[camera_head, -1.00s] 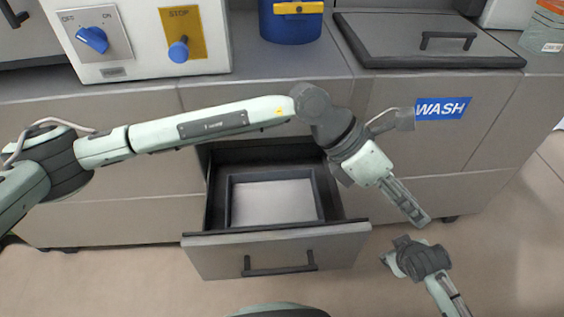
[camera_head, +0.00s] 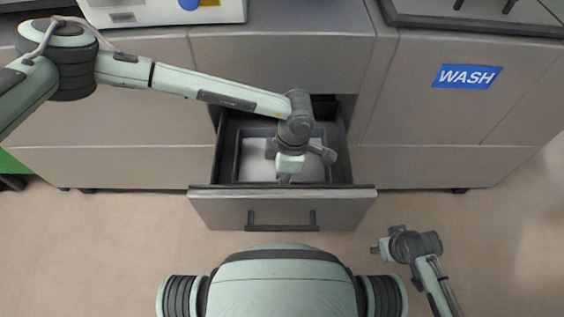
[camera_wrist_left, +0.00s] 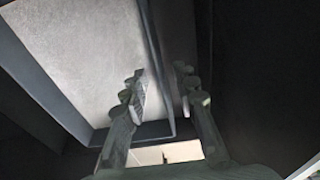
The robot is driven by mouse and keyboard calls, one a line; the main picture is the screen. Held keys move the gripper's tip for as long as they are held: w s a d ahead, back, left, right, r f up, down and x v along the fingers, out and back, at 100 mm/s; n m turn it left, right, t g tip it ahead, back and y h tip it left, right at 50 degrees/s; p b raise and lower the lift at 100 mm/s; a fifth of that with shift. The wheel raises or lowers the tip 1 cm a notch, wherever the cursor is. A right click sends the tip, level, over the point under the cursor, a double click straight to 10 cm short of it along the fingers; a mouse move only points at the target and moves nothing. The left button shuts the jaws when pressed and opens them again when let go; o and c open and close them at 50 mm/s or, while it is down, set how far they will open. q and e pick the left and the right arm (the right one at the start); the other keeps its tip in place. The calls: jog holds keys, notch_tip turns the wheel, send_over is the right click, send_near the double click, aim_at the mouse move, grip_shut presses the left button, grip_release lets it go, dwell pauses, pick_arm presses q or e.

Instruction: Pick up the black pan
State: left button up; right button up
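A dark-rimmed rectangular pan with a light grey floor, which I take to be the black pan (camera_head: 238,160), lies inside the open drawer (camera_head: 281,207). My left gripper (camera_head: 285,180) points down over the drawer, at the pan's near right part. In the left wrist view the gripper (camera_wrist_left: 164,86) is open, its two fingers apart. The pan's dark side wall (camera_wrist_left: 158,55) runs up between the fingers there, and I cannot tell whether they touch it. My right gripper (camera_head: 378,250) is at the lower right, away from the drawer, its fingers too unclear to read.
Grey cabinet fronts surround the drawer, with a blue WASH label (camera_head: 467,76) at the right. A white control box (camera_head: 165,12) stands on the counter at the back left. The drawer's walls enclose the pan closely.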

pick_arm(q)
jog(key=shift+f, duration=0.65)
grip_shut()
jog(key=shift+r, duration=0.1)
